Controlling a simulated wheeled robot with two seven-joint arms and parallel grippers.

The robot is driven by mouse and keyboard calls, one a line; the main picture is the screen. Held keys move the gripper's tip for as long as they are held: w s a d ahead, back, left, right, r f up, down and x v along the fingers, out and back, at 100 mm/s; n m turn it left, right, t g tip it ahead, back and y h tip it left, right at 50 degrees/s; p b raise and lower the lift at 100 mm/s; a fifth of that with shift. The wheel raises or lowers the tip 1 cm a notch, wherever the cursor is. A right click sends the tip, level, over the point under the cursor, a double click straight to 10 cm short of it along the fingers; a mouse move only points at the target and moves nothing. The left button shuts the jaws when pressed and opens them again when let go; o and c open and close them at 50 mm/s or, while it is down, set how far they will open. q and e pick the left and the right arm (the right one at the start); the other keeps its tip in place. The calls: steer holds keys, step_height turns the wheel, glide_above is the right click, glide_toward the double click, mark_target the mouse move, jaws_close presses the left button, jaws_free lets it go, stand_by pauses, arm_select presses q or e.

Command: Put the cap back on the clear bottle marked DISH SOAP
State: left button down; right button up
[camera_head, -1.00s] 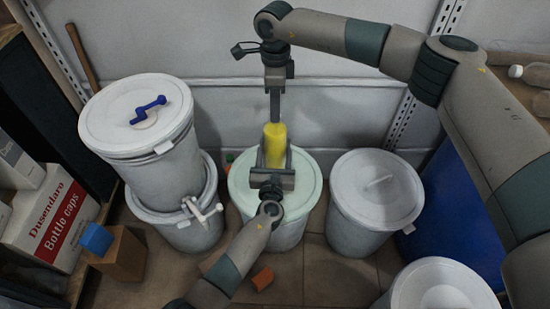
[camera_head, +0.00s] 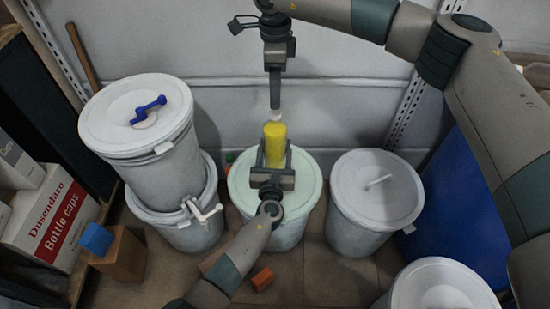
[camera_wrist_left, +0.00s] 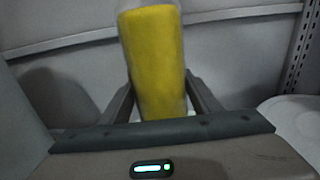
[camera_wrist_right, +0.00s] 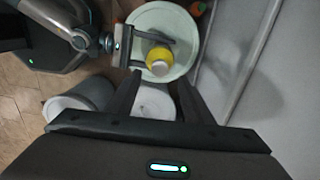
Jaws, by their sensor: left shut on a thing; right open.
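The bottle (camera_head: 274,142), filled yellow, stands upright on the pale green lid (camera_head: 305,190) of the middle drum. No DISH SOAP lettering is readable from these views. My left gripper (camera_head: 273,155) is shut around the bottle's body from the front; the left wrist view also shows the bottle (camera_wrist_left: 155,60) between its fingers. A small white cap (camera_head: 276,115) shows at the bottle's top; in the right wrist view the cap (camera_wrist_right: 160,69) sits over the yellow body. How tightly it is seated cannot be told. My right gripper (camera_head: 275,104) is open just above the cap, pointing down.
Two stacked white drums (camera_head: 150,160) with a blue-handled lid stand left. A white drum (camera_head: 375,195) stands right, another (camera_head: 445,290) at front right. A bottle-caps carton (camera_head: 55,220), a blue cube (camera_head: 96,239) and an orange block (camera_head: 262,278) lie around. The wall is close behind.

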step_height(320, 180, up, 6)
stand_by(0.4)
arm_select(q)
steer(key=c, duration=0.5)
jaws_free()
steer(key=shift+c, duration=0.2)
steer(key=shift+s, duration=0.1)
steer(key=s+a, duration=0.1)
steer(key=s, duration=1.6)
steer(key=shift+p, duration=0.35)
arm_select(e)
steer(key=shift+r, duration=0.4)
arm_select(q)
steer(key=shift+s, duration=0.1)
